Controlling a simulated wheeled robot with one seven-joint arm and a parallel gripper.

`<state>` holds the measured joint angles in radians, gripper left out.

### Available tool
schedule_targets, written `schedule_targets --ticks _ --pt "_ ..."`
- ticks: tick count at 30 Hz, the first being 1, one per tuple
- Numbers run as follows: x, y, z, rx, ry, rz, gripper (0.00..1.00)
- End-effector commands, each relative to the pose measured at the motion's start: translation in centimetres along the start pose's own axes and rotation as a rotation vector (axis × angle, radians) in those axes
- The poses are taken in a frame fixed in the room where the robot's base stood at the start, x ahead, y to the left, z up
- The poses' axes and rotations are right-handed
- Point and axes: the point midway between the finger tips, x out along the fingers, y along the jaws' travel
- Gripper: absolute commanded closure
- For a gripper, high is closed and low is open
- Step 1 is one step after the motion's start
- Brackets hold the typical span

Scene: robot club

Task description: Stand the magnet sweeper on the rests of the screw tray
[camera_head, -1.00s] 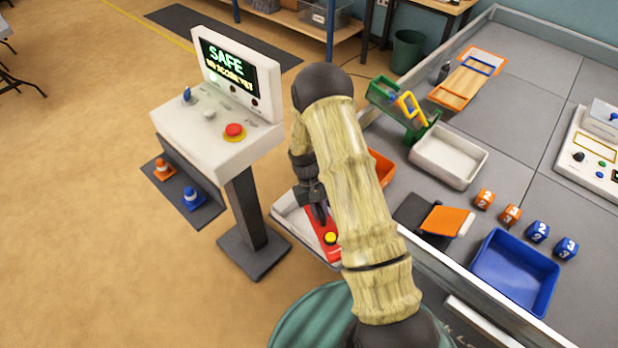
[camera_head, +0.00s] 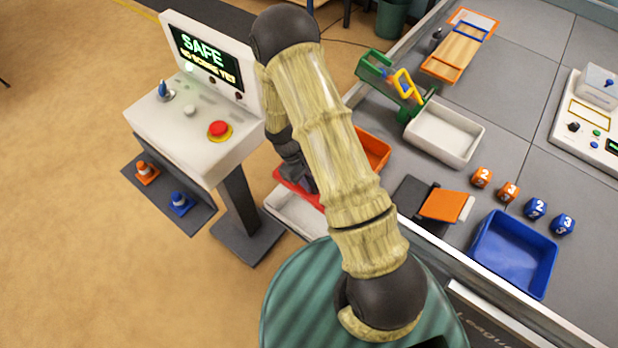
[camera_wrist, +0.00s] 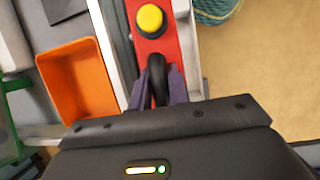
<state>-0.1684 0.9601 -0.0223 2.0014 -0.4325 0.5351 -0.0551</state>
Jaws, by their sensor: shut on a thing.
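The magnet sweeper (camera_head: 296,190) is a red bar with a dark handle and a yellow knob, seen in the wrist view (camera_wrist: 152,45). My gripper (camera_wrist: 165,90) is shut on its dark handle. In the head view my arm hides most of my gripper and part of the sweeper. A pale tray (camera_head: 287,212) lies below the sweeper, outside the table's left edge. Another white tray (camera_head: 445,135) stands on the table. I cannot tell which is the screw tray; no rests are clearly visible.
An orange bin (camera_head: 374,150) is at the table's left edge, right of my gripper. The control stand (camera_head: 195,135) with a red button is close on the left. A blue bin (camera_head: 512,255) and several numbered cubes (camera_head: 535,208) are on the right.

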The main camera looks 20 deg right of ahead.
Motion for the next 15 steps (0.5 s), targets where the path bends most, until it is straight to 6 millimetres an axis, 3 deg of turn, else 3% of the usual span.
schedule_targets --ticks 15 --pt "2.4 0.1 -0.8 0.007 -0.001 -0.002 1.00"
